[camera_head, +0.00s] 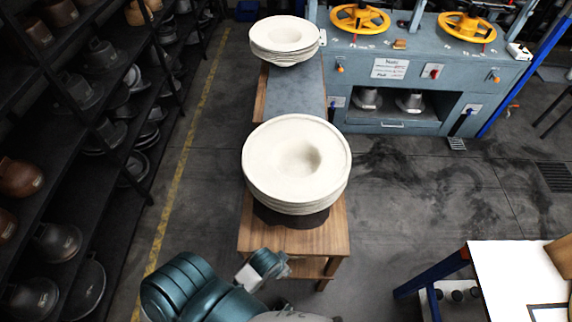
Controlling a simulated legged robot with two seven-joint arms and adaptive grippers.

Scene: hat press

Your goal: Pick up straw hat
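A stack of cream-white straw hats (265,165) with wide brims and sunken crowns sits crown-down on the near end of a wooden table (255,238). A second, similar stack of hats (284,33) sits farther back on the same line. My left arm comes in at the bottom left, and what seems to be its gripper (268,267) is in front of the near stack, apart from the hats. Its fingers are too small and turned too far to tell whether they are open. My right gripper is not in view.
Dark shelves (85,130) with metal hat moulds line the left side. A blue-grey press bench (415,75) with yellow handwheels stands at the back right. A white-topped table (520,275) is at the lower right. The floor (425,190) between them is clear.

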